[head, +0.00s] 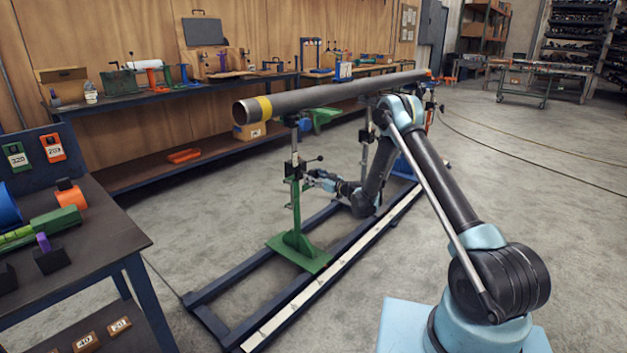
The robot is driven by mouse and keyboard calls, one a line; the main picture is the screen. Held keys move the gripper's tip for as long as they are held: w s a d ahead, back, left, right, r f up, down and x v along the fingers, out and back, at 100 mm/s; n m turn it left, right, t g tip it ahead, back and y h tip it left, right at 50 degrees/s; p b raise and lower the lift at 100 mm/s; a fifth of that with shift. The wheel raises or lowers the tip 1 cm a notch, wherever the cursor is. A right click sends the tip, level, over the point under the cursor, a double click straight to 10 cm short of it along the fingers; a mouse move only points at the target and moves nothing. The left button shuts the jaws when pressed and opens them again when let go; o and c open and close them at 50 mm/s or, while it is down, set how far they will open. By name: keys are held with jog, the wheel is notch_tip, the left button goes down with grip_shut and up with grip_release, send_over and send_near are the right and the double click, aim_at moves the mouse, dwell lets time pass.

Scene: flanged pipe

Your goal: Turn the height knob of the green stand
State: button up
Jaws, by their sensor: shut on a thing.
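The green stand (297,215) stands upright on the dark rail frame, its foot flat on the rails. Its grey upper post (294,143) reaches up under the pipe's near end. A dark clamp block (294,172) with a small black lever (313,160) sits at mid-height on the post. My gripper (310,180) comes in level from the right, just below the lever, and is shut on the height knob at the clamp block's right side. The knob itself is mostly hidden by the fingers and small in this view.
A long grey pipe (330,96) with a yellow band lies above my forearm. A blue stand (405,165) stands farther back. The rail frame (232,318) runs along the floor. A workbench (110,225) is at left; open floor lies at right.

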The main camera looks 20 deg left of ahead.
jog(key=shift+d, duration=0.1)
jog(key=m, duration=0.6)
jog(key=shift+w+d+m, duration=0.1)
jog(key=shift+d+m, duration=0.05)
jog(key=shift+m, duration=0.25)
jog(key=shift+o, duration=0.2)
jog(key=m, duration=0.5)
jog(key=shift+w+d, duration=0.1)
jog(key=shift+m, duration=0.3)
jog(key=o, duration=1)
jog(key=shift+o, duration=0.2)
